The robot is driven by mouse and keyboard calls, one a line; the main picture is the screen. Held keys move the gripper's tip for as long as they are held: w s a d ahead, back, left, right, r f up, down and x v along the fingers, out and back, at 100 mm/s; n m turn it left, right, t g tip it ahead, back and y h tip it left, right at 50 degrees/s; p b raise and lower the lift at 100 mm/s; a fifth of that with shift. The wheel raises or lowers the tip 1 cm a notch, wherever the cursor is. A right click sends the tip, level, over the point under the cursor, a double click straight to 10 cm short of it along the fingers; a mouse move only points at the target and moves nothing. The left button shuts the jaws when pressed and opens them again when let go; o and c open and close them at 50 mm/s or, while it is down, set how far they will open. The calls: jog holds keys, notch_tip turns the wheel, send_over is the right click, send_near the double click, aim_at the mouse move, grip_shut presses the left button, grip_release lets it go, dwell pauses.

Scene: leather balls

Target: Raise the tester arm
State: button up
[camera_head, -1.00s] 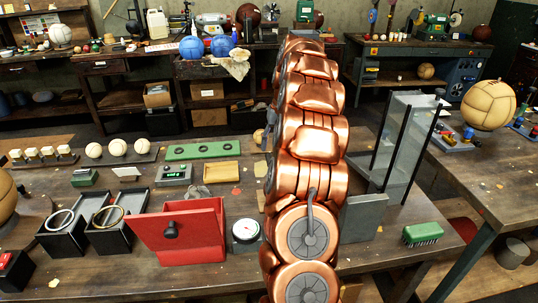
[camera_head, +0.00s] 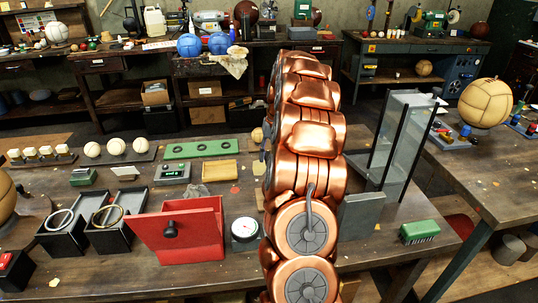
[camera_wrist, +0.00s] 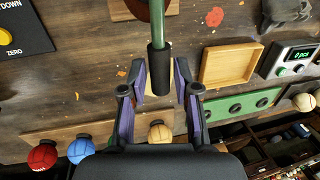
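The tester arm is a thin green rod (camera_wrist: 157,18) ending in a black grip (camera_wrist: 157,70), near the top middle of the wrist view. My gripper (camera_wrist: 159,80) has one finger on each side of this grip. The fingers are apart, with a gap showing between the grip and the right finger, so it looks open around the grip and not closed on it. In the head view my copper-coloured arm hides the gripper and the tester arm. The tester's body is mostly out of the wrist view.
A wooden tray (camera_wrist: 229,66), a green holed block (camera_wrist: 240,106) and a counter box (camera_wrist: 292,60) lie close by on the bench. Coloured balls on a rack (camera_wrist: 82,150) are at the lower left. A glass-sided stand (camera_head: 402,145) and a green brush (camera_head: 420,232) are right of my arm.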

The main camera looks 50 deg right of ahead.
grip_shut()
dwell(0.4)
